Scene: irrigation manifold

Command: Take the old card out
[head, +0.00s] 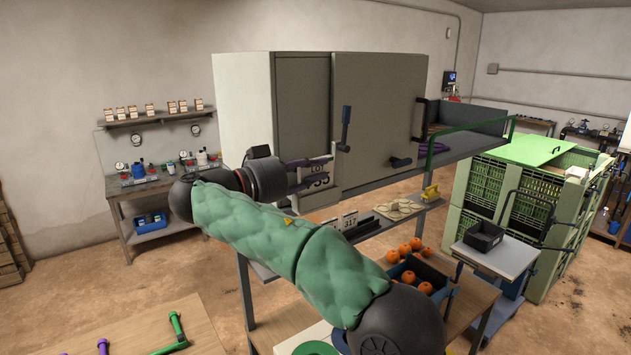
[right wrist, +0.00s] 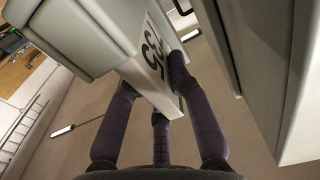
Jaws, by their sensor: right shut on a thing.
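A white card with dark print, seemingly ending in 53 (head: 319,180), is at the left face of the large grey cabinet (head: 380,110). My right gripper (head: 326,171) is shut on this card, with its dark purple fingers around it. In the right wrist view the card (right wrist: 150,72) sits between my fingers (right wrist: 158,92), close against a pale grey-green body. Whether the card is still seated in a holder cannot be told. Another card marked 317 (head: 350,221) stands on the shelf below the cabinet. My left gripper is not in view.
A dark blue lever (head: 345,128) sticks out from the cabinet front just right of my gripper. Tan pouches (head: 400,209) and a yellow item (head: 430,192) lie on the shelf. Oranges (head: 411,246) lie lower down. Green crates (head: 530,200) stand at right.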

